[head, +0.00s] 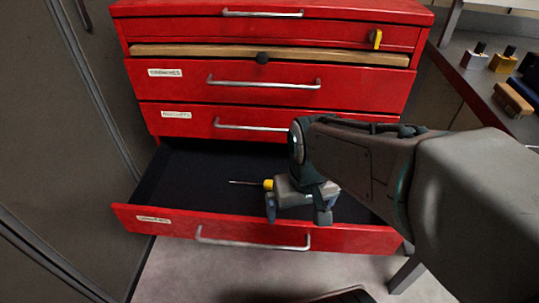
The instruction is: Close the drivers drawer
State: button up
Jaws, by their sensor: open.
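The bottom drawer (180,227) of a red tool cabinet is pulled well out, with a dark liner inside. It has a silver bar handle (252,243) on its front and a small white label (154,219) too small to read surely. A screwdriver (246,183) with a thin shaft and yellow handle lies in it, its right end hidden behind my gripper. My gripper (297,217) is open, its fingers pointing down over the drawer near the front panel. I cannot tell whether it touches the panel. My arm hides the drawer's right part.
The drawers above (187,117) look shut. A wooden board (200,51) with a dark knob lies above them, and a yellow tag or key (376,39) is at the upper right. A workbench (470,80) with small bottles and a brush stands right. Dark panels stand left.

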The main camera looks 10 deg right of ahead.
aim_at(185, 191)
jog(key=u, duration=0.55)
jog(key=k, duration=0.85)
jog(key=u, duration=0.05)
